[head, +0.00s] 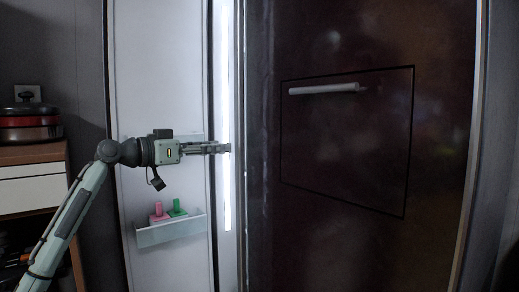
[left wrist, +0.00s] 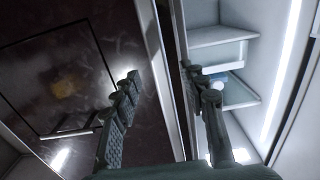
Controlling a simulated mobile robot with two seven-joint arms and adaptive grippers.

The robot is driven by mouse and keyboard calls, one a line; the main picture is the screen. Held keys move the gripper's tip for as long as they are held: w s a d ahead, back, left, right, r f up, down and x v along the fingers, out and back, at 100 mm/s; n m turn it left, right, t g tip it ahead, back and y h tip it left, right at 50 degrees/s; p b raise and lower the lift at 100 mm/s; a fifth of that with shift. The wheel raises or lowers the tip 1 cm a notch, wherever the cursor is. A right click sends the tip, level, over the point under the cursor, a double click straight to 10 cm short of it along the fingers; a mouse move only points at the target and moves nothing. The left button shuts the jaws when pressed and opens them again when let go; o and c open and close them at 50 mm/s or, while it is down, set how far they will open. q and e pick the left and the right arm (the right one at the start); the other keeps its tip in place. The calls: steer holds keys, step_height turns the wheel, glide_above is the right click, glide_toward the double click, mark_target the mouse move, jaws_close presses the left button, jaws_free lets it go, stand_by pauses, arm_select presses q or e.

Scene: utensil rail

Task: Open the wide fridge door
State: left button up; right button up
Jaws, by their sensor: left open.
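The wide fridge door (head: 345,230) is a dark brown panel with an outlined inset and a pale bar handle (head: 322,89). It fills the middle and right of the head view. My left gripper (head: 228,148) is open at the door's left edge, beside the bright vertical light strip. In the left wrist view, my left gripper (left wrist: 165,90) has its fingers apart, with the door's pale edge (left wrist: 158,45) showing between them. The dark door face (left wrist: 70,75) is on one side and the lit interior on the other. I cannot tell whether a finger touches the door. My right gripper is not in view.
A white panel (head: 160,75) left of the light strip carries a clear bin (head: 170,231) with a pink and a green item. White shelves (left wrist: 225,45) show inside the fridge in the wrist view. A counter with a red pot (head: 30,128) stands at far left.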

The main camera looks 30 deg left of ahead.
mark_target(236, 140)
arm_select(q)
steer(key=shift+w+d+r+p, duration=0.15)
steer(key=shift+w+d+r, duration=0.1)
steer(key=shift+r, duration=0.2)
steer(key=shift+w+d+r+p, duration=0.1)
steer(key=shift+w+r+p, duration=0.1)
steer(key=shift+r, duration=0.25)
steer(key=p+x, duration=0.1)
steer(key=x, duration=0.4)
steer(key=shift+w+d+f+p, duration=0.15)
steer(key=shift+w+d+p, duration=0.15)
steer(key=shift+w, duration=0.3)
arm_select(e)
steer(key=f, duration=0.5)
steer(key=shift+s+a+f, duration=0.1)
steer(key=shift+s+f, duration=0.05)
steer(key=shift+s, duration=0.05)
arm_select(q)
jaws_close()
